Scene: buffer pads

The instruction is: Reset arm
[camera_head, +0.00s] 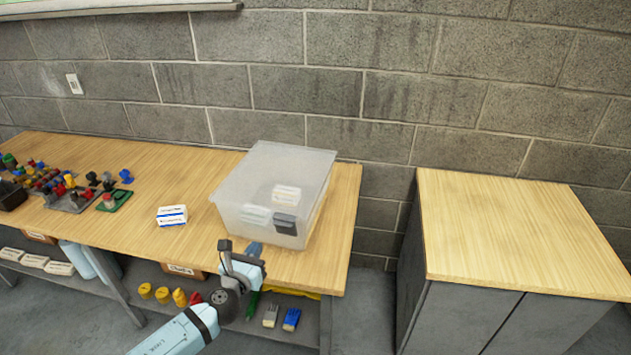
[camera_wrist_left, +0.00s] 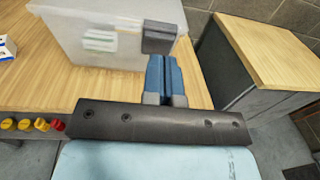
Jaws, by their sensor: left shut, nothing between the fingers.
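My left gripper (camera_head: 254,249) is shut and empty, just in front of the translucent plastic bin near the table's front edge. In the left wrist view its two blue fingers (camera_wrist_left: 166,78) are together, in front of the bin's lower wall. The translucent bin (camera_head: 262,180) stands at the right end of the wooden table (camera_head: 185,245). Pale blocks (camera_head: 286,194) and a dark grey block (camera_head: 285,223) show in or through the bin. My right gripper is not in view.
A white and blue box (camera_head: 172,215) lies left of the bin. Several coloured knobs and parts (camera_head: 70,188) crowd the table's left end. A separate wood-topped cabinet (camera_head: 520,235) stands to the right, across a gap. Yellow items and brushes lie on the shelf below.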

